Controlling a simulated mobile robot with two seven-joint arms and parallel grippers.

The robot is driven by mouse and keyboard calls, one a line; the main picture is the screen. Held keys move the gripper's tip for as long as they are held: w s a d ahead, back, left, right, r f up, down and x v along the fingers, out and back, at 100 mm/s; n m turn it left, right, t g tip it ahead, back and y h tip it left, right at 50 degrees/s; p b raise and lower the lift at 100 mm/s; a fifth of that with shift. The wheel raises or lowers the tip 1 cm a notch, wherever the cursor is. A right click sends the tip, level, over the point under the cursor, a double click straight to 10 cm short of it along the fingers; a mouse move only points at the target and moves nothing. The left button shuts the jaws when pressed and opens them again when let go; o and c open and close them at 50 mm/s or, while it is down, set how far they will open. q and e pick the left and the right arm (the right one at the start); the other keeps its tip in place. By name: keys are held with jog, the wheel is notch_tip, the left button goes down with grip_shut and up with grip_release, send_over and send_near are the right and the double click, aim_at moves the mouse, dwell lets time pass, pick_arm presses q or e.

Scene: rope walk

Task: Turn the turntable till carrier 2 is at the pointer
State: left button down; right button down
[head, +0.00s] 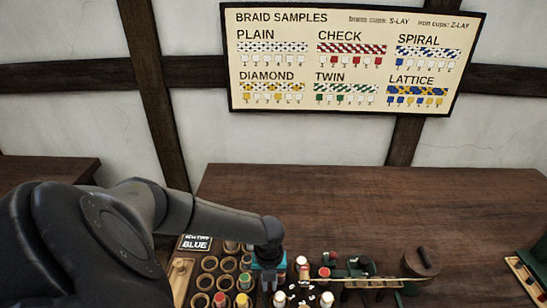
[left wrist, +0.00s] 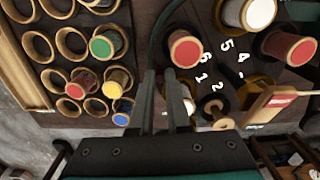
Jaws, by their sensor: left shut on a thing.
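The dark turntable (left wrist: 222,70) carries white numbers in a ring, with bobbins around it; it also shows at the bottom of the head view (head: 299,292). Number 2 faces a bare wooden spool (left wrist: 215,110). Number 6 faces a red-topped bobbin (left wrist: 185,50), and a pale-topped bobbin (left wrist: 189,106) by number 1 is partly behind a finger. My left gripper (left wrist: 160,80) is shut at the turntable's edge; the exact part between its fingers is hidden. It also shows in the head view (head: 268,268). A tan piece with a red strip (left wrist: 275,101) lies beside; I cannot tell whether it is the pointer.
A rack of wooden rings (left wrist: 70,42) with several coloured bobbins stands left of the turntable. A round wooden block (head: 421,263) and a green-edged tray (head: 527,270) lie to the right. The table (head: 350,205) behind is clear. A braid chart (head: 350,58) hangs on the wall.

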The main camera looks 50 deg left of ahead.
dwell(0.4)
pick_arm(q)
jog(key=c, duration=1.2)
grip_release()
jog(key=shift+o, duration=0.2)
jog(key=shift+r, duration=0.1)
notch_tip(320, 180, up, 15)
jog(key=p, duration=0.1)
